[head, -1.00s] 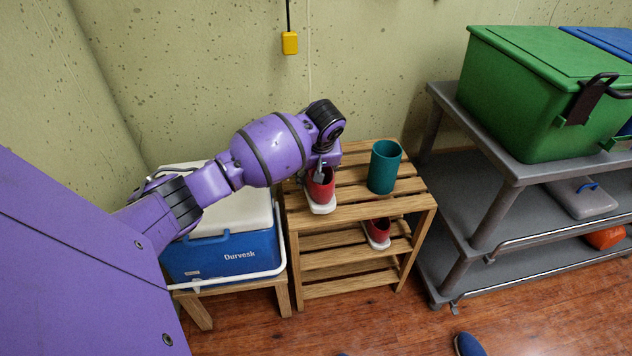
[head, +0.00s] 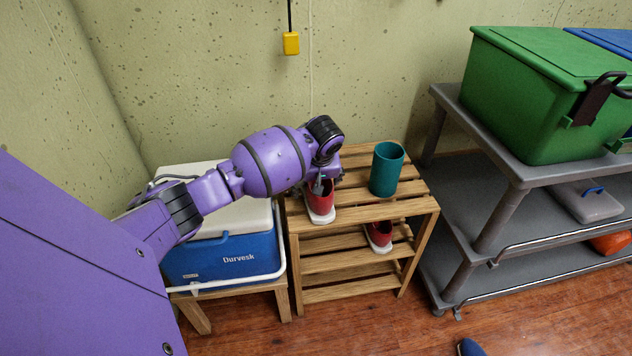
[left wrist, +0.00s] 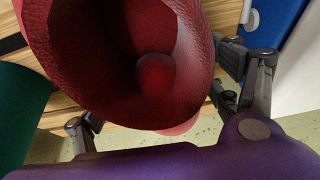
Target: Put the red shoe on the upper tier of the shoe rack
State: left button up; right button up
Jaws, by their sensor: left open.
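One red shoe (head: 319,197) with a white sole is on the upper tier of the wooden shoe rack (head: 365,213), at its left end, toe toward the front edge. A second red shoe (head: 379,235) is on the tier below. My left gripper (head: 321,184) is at the heel opening of the upper shoe, pointing down. In the left wrist view the red shoe's opening (left wrist: 150,75) fills the middle, and the open fingers of my left gripper (left wrist: 160,112) lie on either side of it. Whether they touch it is unclear. My right gripper is out of view.
A teal cup (head: 387,169) stands on the upper tier, right of the shoe. A blue and white cooler (head: 225,258) on a stool adjoins the rack's left. A grey shelf cart (head: 465,185) with a green bin (head: 545,95) is to the right. A blue shoe (head: 469,347) lies on the floor.

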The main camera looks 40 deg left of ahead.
pick_arm(q)
jog(key=shift+r, duration=0.3)
jog(key=p+v, duration=0.4)
jog(key=v, duration=0.7)
jog(key=shift+r, duration=0.35)
jog(key=shift+s+d, duration=0.1)
jog(key=shift+d, duration=0.05)
